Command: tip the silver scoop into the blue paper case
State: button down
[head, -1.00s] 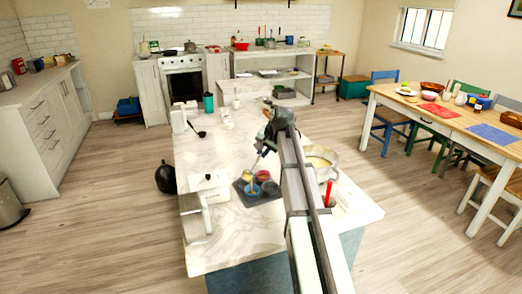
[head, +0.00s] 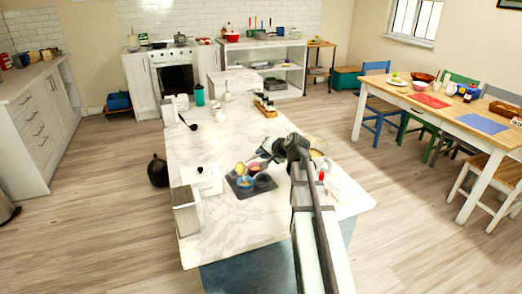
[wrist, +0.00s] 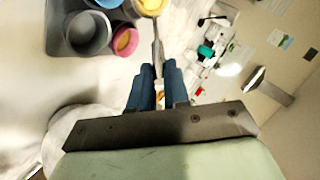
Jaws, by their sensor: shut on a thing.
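My gripper (wrist: 158,85) is shut on the handle of the silver scoop (wrist: 157,45). The scoop's bowl, with yellow content, is cut off by the top edge of the wrist view; in the head view a yellow patch (head: 240,168) by the tray's far left edge appears to be it. The blue paper case (head: 246,183) sits in the dark tray (head: 231,183) and only partly shows in the wrist view (wrist: 106,3). The scoop's bowl appears beside the case. I cannot tell its exact tilt or height.
A pink case (wrist: 125,42) with yellow content and an empty-looking grey cup (wrist: 88,33) are also in the tray. A mixing bowl (head: 321,163) stands right of it, partly behind my arm. The marble counter (head: 215,142) beyond is mostly clear.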

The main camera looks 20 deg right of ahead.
jog(key=s+d+f+t+y, duration=0.1)
jog(key=s+f+t+y, duration=0.1)
jog(key=s+f+t, duration=0.4)
jog(key=shift+d+f+t, duration=0.3)
jog(key=shift+f+t, duration=0.35)
jog(key=shift+t, duration=0.45)
dwell(0.4)
jog(key=shift+r, duration=0.1)
dwell(0.5)
jog(key=w+a+r+g+h, duration=0.2)
jog(key=w+r+g, duration=0.2)
jog(key=w+g, duration=0.4)
jog(key=w+a+r+g+h, duration=0.2)
jog(key=w+r+g, duration=0.2)
jog(key=w+g, duration=0.4)
jog(key=shift+g+h, duration=0.3)
jog(key=shift+g, duration=0.8)
